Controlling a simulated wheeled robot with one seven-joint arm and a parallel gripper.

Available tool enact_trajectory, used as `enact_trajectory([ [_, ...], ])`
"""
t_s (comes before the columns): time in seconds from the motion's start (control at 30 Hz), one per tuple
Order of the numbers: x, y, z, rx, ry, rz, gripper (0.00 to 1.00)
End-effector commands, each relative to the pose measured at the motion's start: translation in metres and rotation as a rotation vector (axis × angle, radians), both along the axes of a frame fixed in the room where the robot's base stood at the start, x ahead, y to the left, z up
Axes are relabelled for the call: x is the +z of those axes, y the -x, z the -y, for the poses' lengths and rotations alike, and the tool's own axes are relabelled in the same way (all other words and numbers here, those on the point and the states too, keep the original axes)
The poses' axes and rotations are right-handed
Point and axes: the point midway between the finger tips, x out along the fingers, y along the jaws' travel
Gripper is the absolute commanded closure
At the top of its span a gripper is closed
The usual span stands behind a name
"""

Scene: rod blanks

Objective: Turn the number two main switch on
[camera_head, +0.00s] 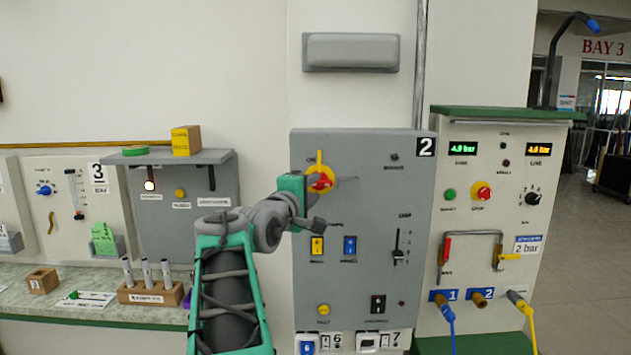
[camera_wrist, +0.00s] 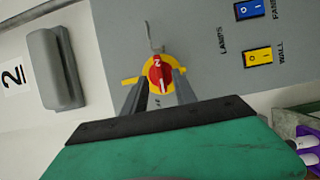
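The number two main switch is a red rotary handle (camera_head: 320,182) on a yellow plate, upper left on the grey panel (camera_head: 365,145) marked 2. In the wrist view the red handle (camera_wrist: 160,75) bears white marks and lies upright in the picture; a yellow tab sticks out leftward. Small lettering beside it is partly hidden. My gripper (camera_head: 308,188) is at the switch in the head view. In the wrist view its two dark fingers stand apart, one on each side of the handle; I cannot tell whether they touch it.
A thin wire (camera_wrist: 153,38) sticks out beside the switch. Below it are a yellow rocker (camera_head: 317,246) and a blue rocker (camera_head: 350,246), with a slider (camera_head: 398,245) to their right. A grey shelf (camera_head: 180,157) juts out at left.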

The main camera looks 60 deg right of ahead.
Motion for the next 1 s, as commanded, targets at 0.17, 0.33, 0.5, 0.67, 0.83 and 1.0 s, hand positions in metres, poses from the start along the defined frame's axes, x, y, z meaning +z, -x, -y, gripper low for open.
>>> enact_trajectory([
  [0.17,0.001,-0.002,0.023,-0.001,-0.001,0.000,0.66],
  [0.33,0.000,-0.003,0.025,0.003,0.000,0.002,0.66],
  [0.5,-0.001,-0.003,0.025,0.003,-0.001,0.002,0.72],
  [0.67,-0.001,-0.003,0.025,0.003,-0.002,0.002,0.85],
  [0.83,-0.001,-0.003,0.025,0.003,-0.002,0.002,0.99],
  [1.0,-0.001,-0.003,0.025,0.003,-0.002,0.002,1.00],
])
